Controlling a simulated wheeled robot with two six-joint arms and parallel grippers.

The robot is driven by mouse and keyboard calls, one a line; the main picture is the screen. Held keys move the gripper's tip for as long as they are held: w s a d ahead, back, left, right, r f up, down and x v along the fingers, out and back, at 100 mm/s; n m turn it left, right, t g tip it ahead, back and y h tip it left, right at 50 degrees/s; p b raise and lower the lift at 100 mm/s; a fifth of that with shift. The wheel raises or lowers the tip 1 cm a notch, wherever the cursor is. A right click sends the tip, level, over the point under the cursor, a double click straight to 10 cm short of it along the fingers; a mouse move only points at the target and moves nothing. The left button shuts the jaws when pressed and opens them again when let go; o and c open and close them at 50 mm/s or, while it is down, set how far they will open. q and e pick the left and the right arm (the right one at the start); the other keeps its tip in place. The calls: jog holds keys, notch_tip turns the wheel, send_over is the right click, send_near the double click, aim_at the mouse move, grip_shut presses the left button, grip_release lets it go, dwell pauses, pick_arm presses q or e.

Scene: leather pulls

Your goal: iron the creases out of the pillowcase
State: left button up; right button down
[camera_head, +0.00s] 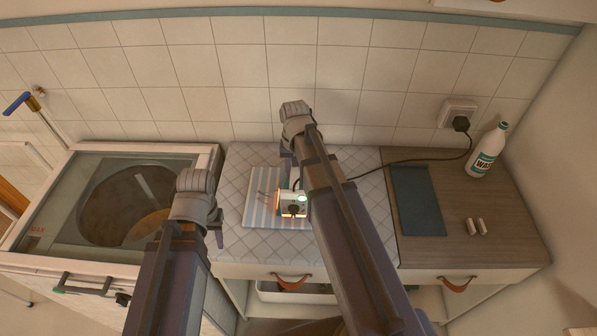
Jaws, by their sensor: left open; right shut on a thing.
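The blue-and-white striped pillowcase (259,205) lies flat on a quilted pad on the counter. Thin dark crease lines show near its upper left part. My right gripper (294,208) is shut on the small white iron (290,196), over the right part of the pillowcase. An orange glow shows around the iron; I cannot tell whether its sole touches the cloth. My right arm hides the pillowcase's right side. My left gripper (218,236) is open and empty at the pad's left edge, apart from the pillowcase; its fingers are mostly hidden.
The iron's black cord runs right to a wall socket (455,113). A white bottle (488,150), a dark folded cloth or mat (416,200) and two small pale pieces (475,227) are on the wooden counter. A glass-topped washer (68,210) stands left. The quilted pad (235,240) has bare room around the pillowcase.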

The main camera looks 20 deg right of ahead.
jog(key=shift+w+a+r, duration=0.1)
jog(key=shift+w+a, duration=0.2)
jog(key=shift+a, duration=0.3)
jog(key=shift+w+a, duration=0.25)
jog(key=shift+a, duration=0.35)
jog(key=shift+a, duration=0.1)
jog(key=shift+w+a, duration=0.3)
jog(key=shift+a, duration=0.45)
jog(key=shift+w+a, duration=0.3)
jog(key=shift+a, duration=0.4)
jog(key=shift+w+a, duration=0.35)
jog(key=shift+a, duration=0.45)
jog(key=shift+w+a, duration=0.35)
jog(key=shift+a, duration=0.45)
jog(key=shift+w+a, duration=0.3)
jog(key=shift+a, duration=0.45)
jog(key=shift+w+a, duration=0.3)
jog(key=shift+a, duration=0.45)
jog(key=shift+w, duration=0.1)
